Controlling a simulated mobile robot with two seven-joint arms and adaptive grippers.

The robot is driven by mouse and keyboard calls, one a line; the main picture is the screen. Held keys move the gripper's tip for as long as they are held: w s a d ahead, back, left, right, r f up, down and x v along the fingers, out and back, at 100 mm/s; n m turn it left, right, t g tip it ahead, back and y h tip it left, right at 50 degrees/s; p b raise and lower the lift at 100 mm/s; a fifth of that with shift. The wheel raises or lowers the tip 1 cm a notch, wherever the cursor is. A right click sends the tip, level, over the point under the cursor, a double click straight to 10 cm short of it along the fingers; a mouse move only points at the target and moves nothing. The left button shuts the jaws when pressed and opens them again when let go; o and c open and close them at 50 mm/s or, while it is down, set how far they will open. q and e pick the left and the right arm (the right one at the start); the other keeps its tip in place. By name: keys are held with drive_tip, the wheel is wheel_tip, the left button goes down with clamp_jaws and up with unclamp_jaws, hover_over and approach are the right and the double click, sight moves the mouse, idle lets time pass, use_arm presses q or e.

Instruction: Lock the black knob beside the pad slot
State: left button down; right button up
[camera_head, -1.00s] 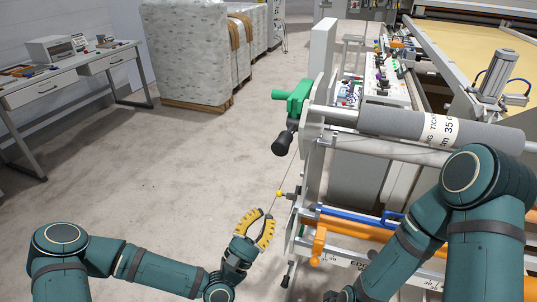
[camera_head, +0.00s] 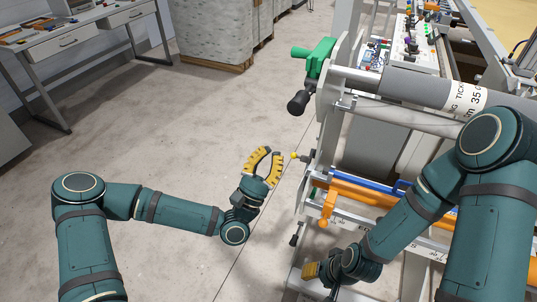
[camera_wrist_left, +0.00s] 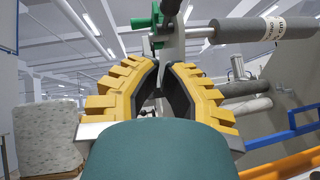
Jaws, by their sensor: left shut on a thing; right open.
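A large black knob (camera_head: 299,103) hangs below a green clamp (camera_head: 315,58) on the machine's near end plate (camera_head: 326,115). Smaller dark knobs sit lower on that edge, one (camera_head: 294,240) near the bottom. I cannot tell which one the task names, and I cannot make out the pad slot. My left gripper (camera_head: 268,156) is below and left of the large knob, apart from it in the picture. Its yellow fingers arch together in the left wrist view (camera_wrist_left: 160,70). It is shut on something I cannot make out. My right gripper (camera_head: 312,270) is low by the frame, open, partly hidden.
A yellow ball tip (camera_head: 294,155) sticks out from the frame beside my left gripper. An orange bar (camera_head: 365,193) and a blue bar (camera_head: 372,180) cross the frame. A grey roller (camera_head: 425,92) lies above. Open floor (camera_head: 190,120) lies to the left.

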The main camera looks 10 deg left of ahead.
sight(304, 95)
use_arm(q)
drive_tip(key=w+d+r+p, duration=0.1)
drive_tip(key=w+d+r, duration=0.2)
drive_tip(key=r, duration=0.5)
drive_tip(key=shift+d+r, duration=0.2)
drive_tip(key=shift+r, duration=0.1)
drive_tip(key=shift+w, duration=0.15)
